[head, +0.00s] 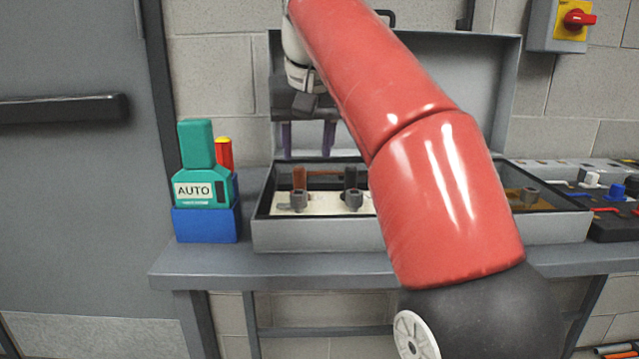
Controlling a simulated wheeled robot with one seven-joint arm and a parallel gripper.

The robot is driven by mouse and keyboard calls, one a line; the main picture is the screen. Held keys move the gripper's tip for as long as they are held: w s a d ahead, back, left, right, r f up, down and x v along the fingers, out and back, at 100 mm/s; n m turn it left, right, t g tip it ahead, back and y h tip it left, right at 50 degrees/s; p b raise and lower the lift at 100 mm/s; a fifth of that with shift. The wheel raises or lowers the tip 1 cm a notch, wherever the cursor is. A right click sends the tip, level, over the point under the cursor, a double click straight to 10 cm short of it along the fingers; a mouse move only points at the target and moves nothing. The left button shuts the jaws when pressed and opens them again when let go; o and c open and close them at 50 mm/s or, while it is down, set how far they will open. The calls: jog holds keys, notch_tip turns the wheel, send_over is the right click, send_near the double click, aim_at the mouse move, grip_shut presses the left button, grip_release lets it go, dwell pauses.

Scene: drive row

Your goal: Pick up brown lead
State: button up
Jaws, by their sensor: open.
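An open grey case (300,236) stands on the grey bench. Inside it, near the left end, is a brown upright piece (300,177), which looks like the brown lead, with a thin brown strip running right from it. A grey fitting (297,200) stands in front of it. A similar dark upright piece (351,177) stands to the right. My gripper (308,142) hangs in front of the case's raised lid with its two purple fingers pointing down. The fingers are apart with nothing between them, above the brown piece in the picture. My red arm hides the middle of the case.
A green tester marked AUTO (202,190) sits on a blue block (206,224) at the left, beside a red cylinder with a yellow top (224,153). A panel with knobs (606,203) is at the right.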

aim_at(300, 168)
jog(key=shift+w+a+r+x, duration=0.1)
jog(key=shift+w+a+x, duration=0.1)
jog(key=shift+x, duration=1.1)
jog(key=shift+w+a+r+x, duration=0.1)
jog(key=shift+w+a+x, duration=0.1)
jog(key=shift+x, duration=1.05)
jog(key=shift+w+a+r+x, duration=0.1)
jog(key=shift+w+x, duration=0.1)
jog(key=shift+x, duration=1.1)
grip_shut()
